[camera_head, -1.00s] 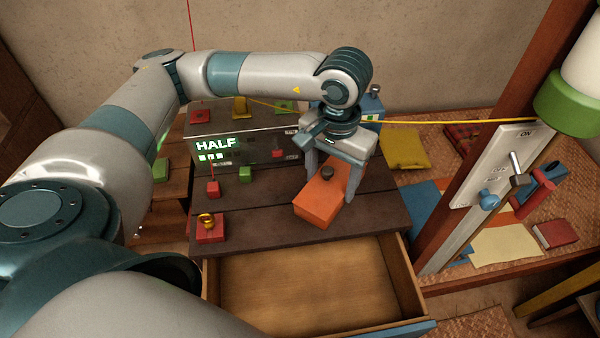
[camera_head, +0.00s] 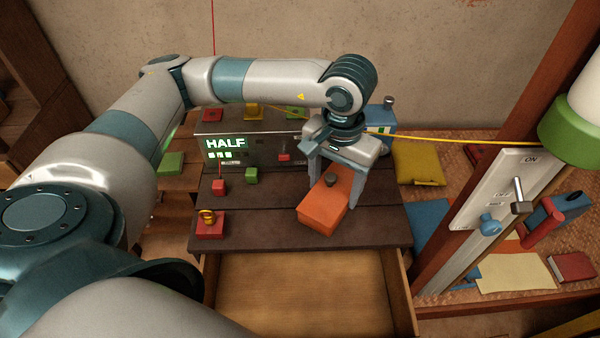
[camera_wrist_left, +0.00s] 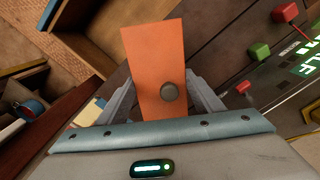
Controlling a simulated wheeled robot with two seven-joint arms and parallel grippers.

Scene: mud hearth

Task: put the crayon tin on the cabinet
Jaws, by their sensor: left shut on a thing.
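The crayon tin looks to be the orange box (camera_head: 322,212) with a dark round knob on top. It is over the right part of the dark wooden cabinet top (camera_head: 275,228), near the front edge. My left gripper (camera_head: 330,190) reaches down from above, shut on the tin with a finger on each side. The left wrist view also shows the tin (camera_wrist_left: 153,55) between the fingers. I cannot tell whether its underside touches the cabinet top. My right gripper is not in view.
An open, empty drawer (camera_head: 300,295) juts out below the cabinet top. A metal box reading HALF (camera_head: 225,143) stands behind. Red (camera_head: 218,187) and green (camera_head: 251,175) blocks and a red block with a yellow padlock (camera_head: 209,226) are to the left. A post with a switch panel (camera_head: 490,195) rises at right.

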